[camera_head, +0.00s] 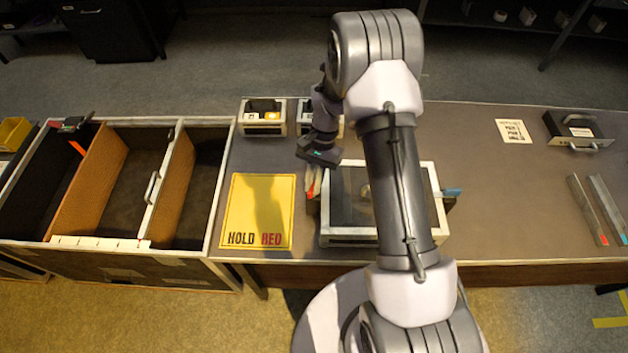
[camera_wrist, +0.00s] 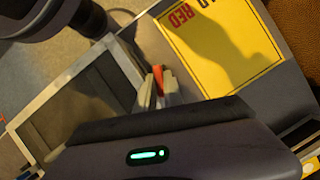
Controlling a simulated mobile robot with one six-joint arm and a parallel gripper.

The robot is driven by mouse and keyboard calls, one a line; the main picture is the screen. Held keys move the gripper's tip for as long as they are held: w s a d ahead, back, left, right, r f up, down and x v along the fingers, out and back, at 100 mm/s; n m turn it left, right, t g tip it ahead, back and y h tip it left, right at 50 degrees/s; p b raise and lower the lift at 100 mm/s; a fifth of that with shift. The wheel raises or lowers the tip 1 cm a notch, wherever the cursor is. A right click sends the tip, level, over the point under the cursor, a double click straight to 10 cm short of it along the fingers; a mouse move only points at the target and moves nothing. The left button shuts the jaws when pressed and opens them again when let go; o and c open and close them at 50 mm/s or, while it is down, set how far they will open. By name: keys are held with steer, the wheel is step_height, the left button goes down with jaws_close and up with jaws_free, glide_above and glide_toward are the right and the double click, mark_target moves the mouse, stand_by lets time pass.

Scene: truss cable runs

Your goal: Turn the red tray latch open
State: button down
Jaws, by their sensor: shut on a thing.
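The tray (camera_head: 382,239) is a dark shallow box with a pale rim on the bench, partly hidden behind my arm. Its red latch (camera_wrist: 158,77) stands at its left side in the head view and shows as a narrow red strip in the wrist view. My gripper (camera_head: 313,185) points down at that side, and its pale fingers (camera_wrist: 159,92) are closed on the red latch, one on each side. Only the latch's upper part shows; its base is hidden by the fingers. A blue latch (camera_head: 451,192) sticks out on the tray's right side.
A yellow HOLD RED card (camera_head: 258,210) lies left of the tray. Further left is a divided bin (camera_head: 118,243). Two small boxes (camera_head: 262,117) stand behind the card. At right are a handled case (camera_head: 578,131) and two bars (camera_head: 598,210).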

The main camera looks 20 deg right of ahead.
steer(key=shift+a+n+g+h+p, duration=0.1)
steer(key=shift+n+g+h+p, duration=0.4)
steer(key=shift+n, duration=1.6)
steer(key=shift+h, duration=0.4)
steer(key=c, duration=1.5)
jaws_free()
steer(key=shift+o, duration=0.2)
steer(key=p+v, duration=0.4)
steer(key=v, duration=1.3)
steer(key=shift+r, duration=0.3)
